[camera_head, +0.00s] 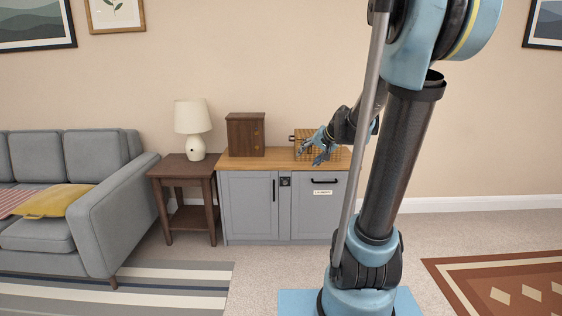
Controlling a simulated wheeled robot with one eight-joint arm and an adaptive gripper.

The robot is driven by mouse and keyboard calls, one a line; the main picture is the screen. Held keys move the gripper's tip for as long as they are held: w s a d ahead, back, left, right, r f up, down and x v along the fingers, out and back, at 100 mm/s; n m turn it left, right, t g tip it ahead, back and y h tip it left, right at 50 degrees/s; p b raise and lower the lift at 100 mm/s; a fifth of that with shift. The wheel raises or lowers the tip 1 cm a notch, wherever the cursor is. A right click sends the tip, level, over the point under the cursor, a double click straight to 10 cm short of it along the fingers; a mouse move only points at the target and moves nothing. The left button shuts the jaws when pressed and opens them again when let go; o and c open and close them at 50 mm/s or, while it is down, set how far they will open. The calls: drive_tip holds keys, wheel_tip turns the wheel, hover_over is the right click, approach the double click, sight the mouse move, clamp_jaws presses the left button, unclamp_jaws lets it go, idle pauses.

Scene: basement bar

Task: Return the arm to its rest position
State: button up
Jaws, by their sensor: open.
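My gripper (315,149) is open, with its fingers pointing down and left above the right part of the cabinet's wooden top (230,161). My arm reaches forward across the right half of the view. Behind the fingers is a light wooden box (302,136) with a dark fitting on its left side; the fingers and wrist cover part of it. I see nothing between the fingers. I cannot tell whether the fingers touch the box.
A dark wooden box (245,135) stands left on the grey cabinet (249,204). A side table (187,168) with a white lamp (193,122) stands left of it, then a grey sofa (112,215). Carpet is open before the cabinet. A patterned rug (505,285) lies right.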

drive_tip(key=s+d+f+n+g+h, duration=0.1)
drive_tip(key=s+f, duration=0.3)
drive_tip(key=s, duration=0.6)
drive_tip(key=s+d+f+n+g+h, duration=0.1)
drive_tip(key=s+d+f, duration=0.3)
drive_tip(key=s, duration=0.7)
drive_tip(key=s+d+f+n+g+h, duration=0.1)
drive_tip(key=s+d+f+g+h, duration=0.1)
drive_tip(key=s, duration=0.8)
wheel_tip(320, 180, down, 3)
drive_tip(key=shift+s+d+r+g+h, duration=0.25)
drive_tip(key=shift+s+g+h, duration=0.2)
drive_tip(key=shift+g, duration=0.35)
drive_tip(key=shift+w, duration=0.1)
drive_tip(key=shift+w+f, duration=0.25)
drive_tip(key=shift+w, duration=0.2)
drive_tip(key=shift+c, duration=0.3)
drive_tip(key=c, duration=0.5)
drive_tip(key=shift+a+n, duration=0.1)
drive_tip(key=shift+n, duration=0.2)
